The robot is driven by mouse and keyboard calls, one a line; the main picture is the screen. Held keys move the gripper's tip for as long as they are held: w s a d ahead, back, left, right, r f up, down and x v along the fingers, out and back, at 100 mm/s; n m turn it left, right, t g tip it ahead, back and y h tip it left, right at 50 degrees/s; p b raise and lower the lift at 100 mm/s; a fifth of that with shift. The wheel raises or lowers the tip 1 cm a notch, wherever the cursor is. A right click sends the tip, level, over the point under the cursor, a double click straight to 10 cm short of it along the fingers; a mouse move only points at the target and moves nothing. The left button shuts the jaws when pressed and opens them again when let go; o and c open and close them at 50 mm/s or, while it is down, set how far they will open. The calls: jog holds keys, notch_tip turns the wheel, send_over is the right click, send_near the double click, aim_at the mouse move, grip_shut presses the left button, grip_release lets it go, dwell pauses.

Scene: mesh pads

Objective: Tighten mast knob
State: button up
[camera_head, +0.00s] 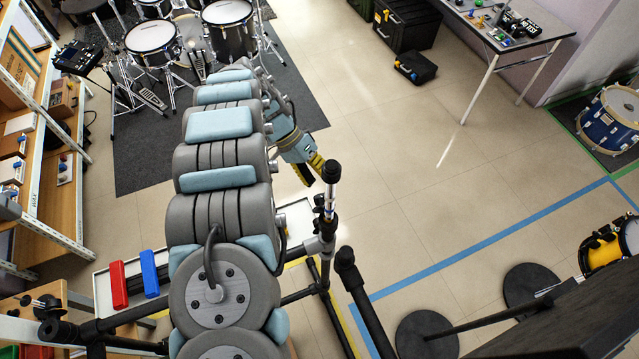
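An upright mast (330,193) with a black top and a bright metal section stands right of my arm. Small dark knob-like parts and a clamp (320,243) sit lower on it; I cannot tell which one is the mast knob. My gripper (311,168), with yellow and black fingertips, is just left of the mast's top in the picture. Whether it touches the mast cannot be told. No held object shows. The finger gap is too small to judge. My grey and light-blue arm covers much of the middle.
Black rack tubes (358,300) run around the mast's base. Red (119,285) and blue (149,274) blocks lie on a pale tray at left. Shelving (45,150) lines the left side. A drum kit (152,38) stands at the back. The tiled floor at centre right is clear.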

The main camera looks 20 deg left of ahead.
jog(key=shift+r, duration=0.65)
